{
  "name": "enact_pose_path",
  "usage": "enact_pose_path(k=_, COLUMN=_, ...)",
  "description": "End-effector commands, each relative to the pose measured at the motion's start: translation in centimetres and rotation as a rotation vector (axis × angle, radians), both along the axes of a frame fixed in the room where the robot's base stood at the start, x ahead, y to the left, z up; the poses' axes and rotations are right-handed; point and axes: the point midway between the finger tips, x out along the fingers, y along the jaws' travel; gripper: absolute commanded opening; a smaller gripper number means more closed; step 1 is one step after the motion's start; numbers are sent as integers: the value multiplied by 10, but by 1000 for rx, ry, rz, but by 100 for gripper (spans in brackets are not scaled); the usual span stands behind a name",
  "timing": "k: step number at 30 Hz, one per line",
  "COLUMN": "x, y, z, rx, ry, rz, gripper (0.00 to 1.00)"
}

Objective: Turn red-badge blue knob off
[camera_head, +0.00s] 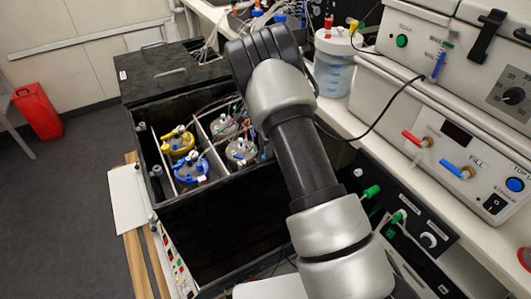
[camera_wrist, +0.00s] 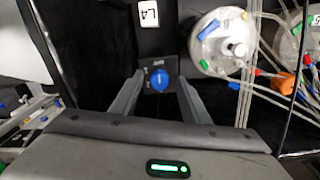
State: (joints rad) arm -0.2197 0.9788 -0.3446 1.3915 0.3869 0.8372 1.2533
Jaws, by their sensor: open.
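A blue knob (camera_wrist: 160,80) sits on a small dark plate with faint white markings in the wrist view. A white label reading L4 (camera_wrist: 149,14) is above it on the black panel. I see no red badge beside this knob. My gripper (camera_wrist: 159,88) is open, with one finger to the left and one to the right of the knob. I cannot tell whether the fingers touch it. In the head view my arm reaches over the black bioreactor box (camera_head: 215,220), and the fingers and this knob are hidden.
Several vessels with tubing stand in the box, one with a yellow lid (camera_head: 178,142). A round vessel lid (camera_wrist: 220,42) is right of the knob in the wrist view. A bench (camera_head: 400,150) with instruments runs along the right. A red bin (camera_head: 38,110) stands on the floor at left.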

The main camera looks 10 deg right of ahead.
Motion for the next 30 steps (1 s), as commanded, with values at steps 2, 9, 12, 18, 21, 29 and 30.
enact_pose_path(k=2, x=0, y=0, z=3, rx=0, ry=-1, rz=0, gripper=42)
enact_pose_path(k=9, x=1, y=1, z=44, rx=0, ry=-4, rz=1, gripper=42)
enact_pose_path(k=12, x=1, y=0, z=69, rx=0, ry=-4, rz=1, gripper=42)
enact_pose_path(k=18, x=1, y=0, z=118, rx=1, ry=-5, rz=0, gripper=42)
enact_pose_path(k=21, x=1, y=0, z=139, rx=0, ry=-4, rz=0, gripper=42)
enact_pose_path(k=29, x=0, y=0, z=170, rx=0, ry=-1, rz=0, gripper=42)
enact_pose_path(k=30, x=0, y=0, z=172, rx=0, ry=-1, rz=0, gripper=42)
